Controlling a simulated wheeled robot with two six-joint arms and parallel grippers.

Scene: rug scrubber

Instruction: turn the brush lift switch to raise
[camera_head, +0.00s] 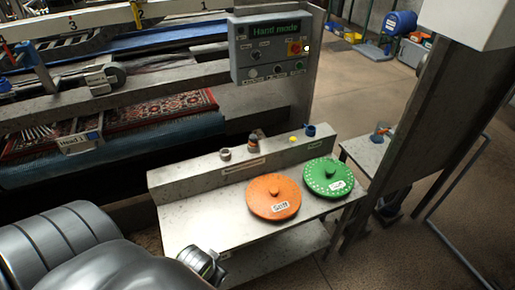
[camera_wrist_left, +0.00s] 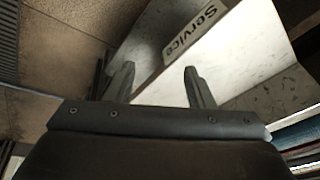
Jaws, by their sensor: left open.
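The grey control panel (camera_head: 268,50) stands at the back, with a lit display (camera_head: 275,30) reading "Hand mode". Several small knobs and buttons sit below the display. The labels are too small to read, so I cannot tell which is the brush lift switch. My left gripper (camera_wrist_left: 158,80) is open and empty in the left wrist view, near a metal edge with a "Service" label (camera_wrist_left: 195,32). The head view shows my left arm low at left, far from the panel.
A steel bench (camera_head: 190,215) in front holds an orange disc (camera_head: 262,203) marked "Soft" and a green disc (camera_head: 317,184). Small fittings stand on its back ledge. A patterned rug (camera_head: 165,108) lies in the machine at left. A dark upright panel (camera_head: 420,110) stands at right.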

